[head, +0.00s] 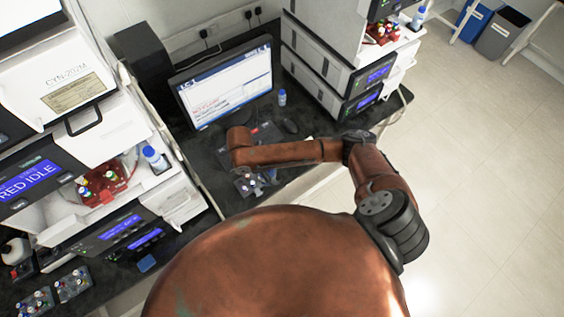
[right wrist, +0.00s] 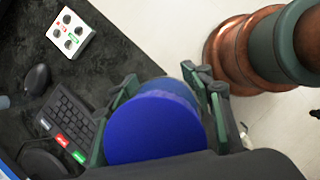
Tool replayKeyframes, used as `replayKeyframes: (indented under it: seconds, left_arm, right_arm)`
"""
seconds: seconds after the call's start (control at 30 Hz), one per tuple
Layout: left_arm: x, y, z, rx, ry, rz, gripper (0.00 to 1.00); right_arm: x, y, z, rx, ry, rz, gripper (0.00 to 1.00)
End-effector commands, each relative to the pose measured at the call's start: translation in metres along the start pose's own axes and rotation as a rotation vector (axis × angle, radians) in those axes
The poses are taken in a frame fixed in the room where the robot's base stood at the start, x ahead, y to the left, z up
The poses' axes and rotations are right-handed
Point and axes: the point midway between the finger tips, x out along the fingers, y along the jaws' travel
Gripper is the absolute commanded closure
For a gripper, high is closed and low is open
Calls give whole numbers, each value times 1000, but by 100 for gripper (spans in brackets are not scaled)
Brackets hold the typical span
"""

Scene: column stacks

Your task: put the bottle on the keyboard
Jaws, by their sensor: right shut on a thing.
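The bottle shows as a large blue cap (right wrist: 152,128) in the right wrist view, between the dark green fingers of my right gripper (right wrist: 165,85). The gripper is shut on it; the cap and the gripper hide most of the bottle's body. In the head view my right gripper (head: 250,184) is below the arm link, near the bench's front edge, with a small blue part of the bottle (head: 271,175) beside it. The keyboard (right wrist: 72,113) lies left of the bottle in the wrist view, dark with red and green labels. My left gripper is not in view.
A mouse (right wrist: 37,78) and a white box with dark round spots (right wrist: 70,33) lie beyond the keyboard. A monitor (head: 225,82) and another blue-capped bottle (head: 282,97) stand behind it. Instrument stacks (head: 318,65) flank the bench. Pale floor (head: 490,160) is clear.

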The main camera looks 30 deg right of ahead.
Motion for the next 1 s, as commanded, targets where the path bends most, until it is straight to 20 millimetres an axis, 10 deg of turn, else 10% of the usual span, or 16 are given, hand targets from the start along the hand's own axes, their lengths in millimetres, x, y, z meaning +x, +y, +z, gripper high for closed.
replayKeyframes:
  seconds: [0.6, 1.0]
  left_arm:
    - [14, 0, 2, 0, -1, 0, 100]
    - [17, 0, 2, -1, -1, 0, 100]
  right_arm:
    - [86, 108, 12, 4, -2, 1, 94]
    - [123, 126, 5, 1, -2, -1, 94]
